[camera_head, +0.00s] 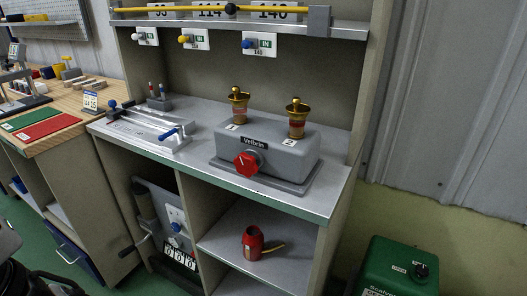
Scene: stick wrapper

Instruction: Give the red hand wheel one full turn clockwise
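The red hand wheel (247,163) is on the front face of a grey machine (283,155) labelled "Velbrin", just below the label. The wheel looks faceted and carries a small pale mark. The machine stands on the grey metal bench top (330,190), and two brass funnel-like fittings (238,105) rise from its top, numbered 1 and 2. I cannot make out my gripper in this view. Nothing is touching the wheel, and the space in front of it is open.
A grey slotted fixture with blue knobs (155,128) sits left of the machine. A shelf with numbered plates (209,13) hangs above. Below are a red cup-like object (253,243) and a crank unit (165,220). A green box (400,268) stands at lower right.

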